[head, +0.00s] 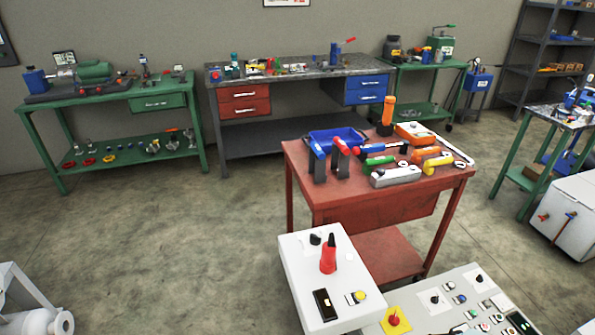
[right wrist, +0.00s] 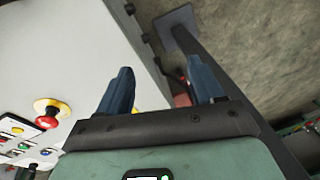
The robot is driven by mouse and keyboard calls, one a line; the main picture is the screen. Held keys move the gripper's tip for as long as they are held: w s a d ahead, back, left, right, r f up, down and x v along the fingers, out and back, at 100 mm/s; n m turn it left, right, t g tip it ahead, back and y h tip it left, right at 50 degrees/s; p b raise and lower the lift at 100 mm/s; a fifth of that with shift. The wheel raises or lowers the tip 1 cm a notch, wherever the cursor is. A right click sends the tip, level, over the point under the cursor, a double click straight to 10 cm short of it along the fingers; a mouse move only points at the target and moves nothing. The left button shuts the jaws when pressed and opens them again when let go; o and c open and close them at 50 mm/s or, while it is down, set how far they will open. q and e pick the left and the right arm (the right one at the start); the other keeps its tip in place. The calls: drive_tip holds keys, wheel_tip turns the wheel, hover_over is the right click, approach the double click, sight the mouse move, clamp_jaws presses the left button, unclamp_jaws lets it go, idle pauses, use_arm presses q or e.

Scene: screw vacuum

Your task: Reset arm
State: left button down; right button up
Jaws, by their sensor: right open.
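My right gripper (right wrist: 160,68) shows in the right wrist view. Its two dark blue fingers are apart with nothing between them. A pale panel surface lies beyond the left finger, and floor and a dark post show beyond the right one. The head view shows neither gripper. In it, a white box (head: 312,268) with a red screw-like handle (head: 328,256), a black knob and a yellow button stands at the lower middle. A control panel (head: 462,298) with a red button on a yellow base (head: 394,319) is beside it. A similar red button (right wrist: 46,122) shows in the right wrist view.
A red tool cart (head: 330,200) with several tools and a blue tray stands behind the white box. A green bench (head: 120,98), a grey workbench (head: 290,78) and shelves (head: 540,50) line the back.

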use_arm(q)
drive_tip(key=w+a+f+t+b, duration=0.2)
drive_tip(key=w+f+b, duration=0.3)
drive_tip(key=f, duration=0.1)
use_arm(e)
drive_tip(key=s+a+f+m, duration=0.3)
drive_tip(key=s+a+f, duration=0.2)
drive_tip(key=s+f, duration=0.25)
drive_tip(key=s+a+f+m, duration=0.2)
drive_tip(key=s+a+f, duration=0.3)
drive_tip(key=s, duration=0.4)
use_arm(q)
drive_tip(key=s+d+r+g+p, duration=0.1)
drive_tip(key=s+r+p, duration=0.2)
drive_tip(key=r+p, duration=0.6)
drive_tip(key=s+d+r+g+p, duration=0.2)
drive_tip(key=s+r+p, duration=0.2)
drive_tip(key=r+p, duration=0.6)
drive_tip(key=shift+d+r, duration=0.15)
drive_tip(key=shift+d, duration=0.05)
use_arm(e)
drive_tip(key=s+a+r+g, duration=0.1)
drive_tip(key=s+r, duration=0.2)
drive_tip(key=r, duration=0.6)
drive_tip(key=s+a+r+g+y, duration=0.1)
drive_tip(key=s+r, duration=0.3)
drive_tip(key=r, duration=0.5)
drive_tip(key=shift+s+a+r+y, duration=0.15)
drive_tip(key=shift+s+a+y, duration=0.15)
drive_tip(key=shift+a, duration=0.15)
